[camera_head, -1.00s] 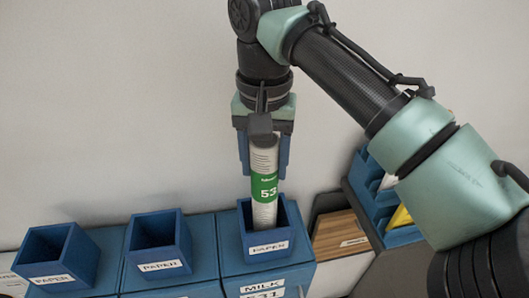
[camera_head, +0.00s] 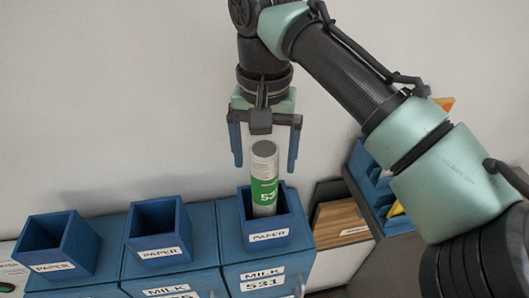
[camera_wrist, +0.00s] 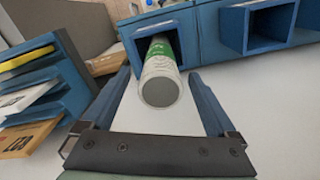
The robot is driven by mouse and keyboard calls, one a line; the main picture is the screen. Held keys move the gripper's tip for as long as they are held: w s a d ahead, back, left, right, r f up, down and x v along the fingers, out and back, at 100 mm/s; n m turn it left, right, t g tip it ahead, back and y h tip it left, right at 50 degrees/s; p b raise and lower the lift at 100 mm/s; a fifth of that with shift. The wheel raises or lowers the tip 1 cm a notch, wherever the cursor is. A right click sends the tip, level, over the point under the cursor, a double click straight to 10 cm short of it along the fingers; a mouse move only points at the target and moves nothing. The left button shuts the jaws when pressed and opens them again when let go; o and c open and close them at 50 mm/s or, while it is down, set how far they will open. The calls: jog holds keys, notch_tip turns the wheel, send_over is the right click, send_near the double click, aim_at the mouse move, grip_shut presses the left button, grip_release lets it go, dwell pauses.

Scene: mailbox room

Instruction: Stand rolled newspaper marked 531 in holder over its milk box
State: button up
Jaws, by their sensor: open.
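The rolled newspaper (camera_head: 264,180), white with a green band reading 53 and a cut-off digit, stands upright in the right-hand blue PAPER holder (camera_head: 269,237). That holder sits on the blue milk box labelled MILK 531 (camera_head: 262,273). My gripper (camera_head: 265,168) is open above the newspaper, its two blue fingers spread apart on either side of the roll's top and clear of it. In the wrist view the newspaper's round end (camera_wrist: 159,92) shows between the open fingers (camera_wrist: 150,85), with the roll inside the holder (camera_wrist: 140,33). The roll's bottom is hidden inside the holder.
Two other blue PAPER holders, a middle one (camera_head: 158,230) and a left one (camera_head: 57,246), stand empty on neighbouring boxes. A blue rack with envelopes (camera_wrist: 40,85) is at the right in the head view. A wall rises behind.

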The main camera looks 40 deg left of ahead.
notch_tip(320, 180, up, 13)
jog(key=b, duration=0.3)
